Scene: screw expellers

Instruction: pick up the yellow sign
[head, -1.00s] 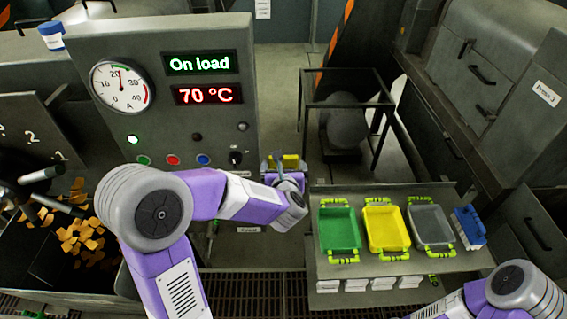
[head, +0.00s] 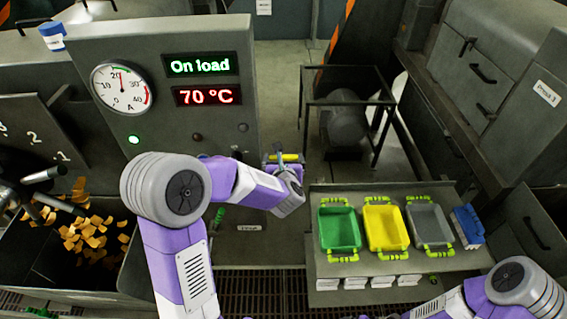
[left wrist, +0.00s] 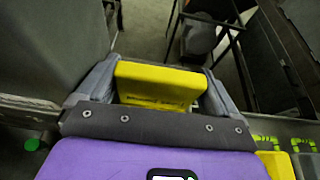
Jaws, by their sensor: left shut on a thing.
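The yellow sign (left wrist: 160,85) is a bright yellow block between the two grey fingers of my left gripper (left wrist: 158,88) in the left wrist view. The gripper is shut on it. Its lower part is hidden by the gripper body. In the head view the sign (head: 291,157) shows as a small yellow strip at my left gripper (head: 284,160), right of the control panel and above the floor. My right arm enters at the lower right of the head view, with its gripper out of the picture.
The control panel (head: 215,130) stands close left of the gripper. A shelf (head: 345,270) to the right bears a green tray (head: 340,230), a yellow tray (head: 385,228), a grey tray (head: 430,225) and a blue item (head: 468,226). A black frame (head: 347,102) stands behind.

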